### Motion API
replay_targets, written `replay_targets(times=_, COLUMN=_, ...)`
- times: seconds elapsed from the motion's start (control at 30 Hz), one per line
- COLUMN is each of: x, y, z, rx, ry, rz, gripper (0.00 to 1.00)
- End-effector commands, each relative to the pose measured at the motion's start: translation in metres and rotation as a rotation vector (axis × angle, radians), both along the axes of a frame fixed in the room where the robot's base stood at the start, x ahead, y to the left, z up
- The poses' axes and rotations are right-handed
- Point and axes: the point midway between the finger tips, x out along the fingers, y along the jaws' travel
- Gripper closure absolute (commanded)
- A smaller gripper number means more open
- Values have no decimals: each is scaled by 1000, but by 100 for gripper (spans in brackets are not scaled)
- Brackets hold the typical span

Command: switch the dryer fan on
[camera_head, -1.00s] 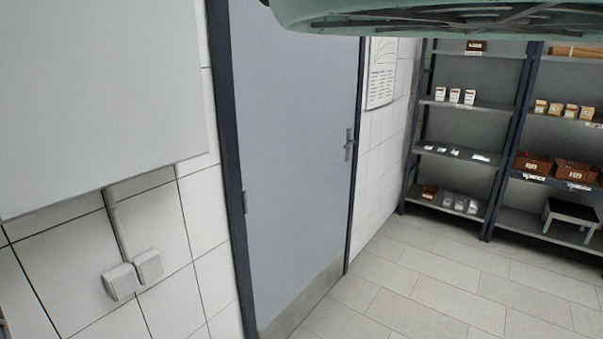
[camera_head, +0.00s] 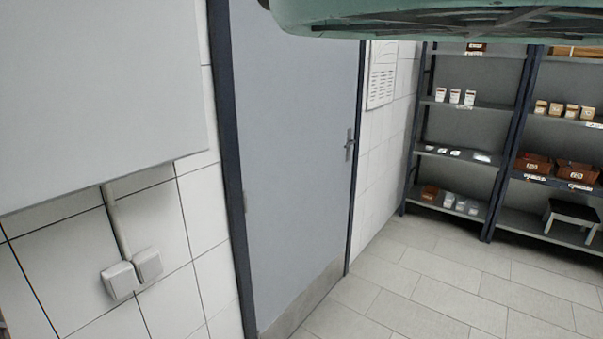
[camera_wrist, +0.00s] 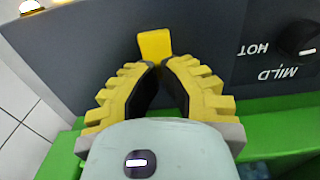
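In the wrist view a dark grey panel (camera_wrist: 100,40) fills the upper part. A small yellow lever or tab (camera_wrist: 155,46) stands on it, just beyond my fingertips. My gripper (camera_wrist: 158,66) has yellow ribbed fingers with black pads. Its tips come together just short of the yellow tab, with nothing visible held between them. Whether they touch the tab I cannot tell. A black knob (camera_wrist: 296,38) with a white mark sits at the right of the panel, beside upside-down HOT and MILD labels. The head view does not show the panel or my gripper.
A green frame (camera_wrist: 265,130) lies below the panel. An orange-lit piece (camera_wrist: 30,7) is at its upper left.

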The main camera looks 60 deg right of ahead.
Motion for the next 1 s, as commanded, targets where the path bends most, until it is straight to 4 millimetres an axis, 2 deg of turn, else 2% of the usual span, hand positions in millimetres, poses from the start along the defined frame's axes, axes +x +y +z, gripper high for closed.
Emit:
replay_targets(times=0.23, x=0, y=-1, z=7, rx=-2, ry=0, rz=0, gripper=100)
replay_targets(times=1.0, x=0, y=-1, z=67, rx=-2, ry=1, rz=0, gripper=100)
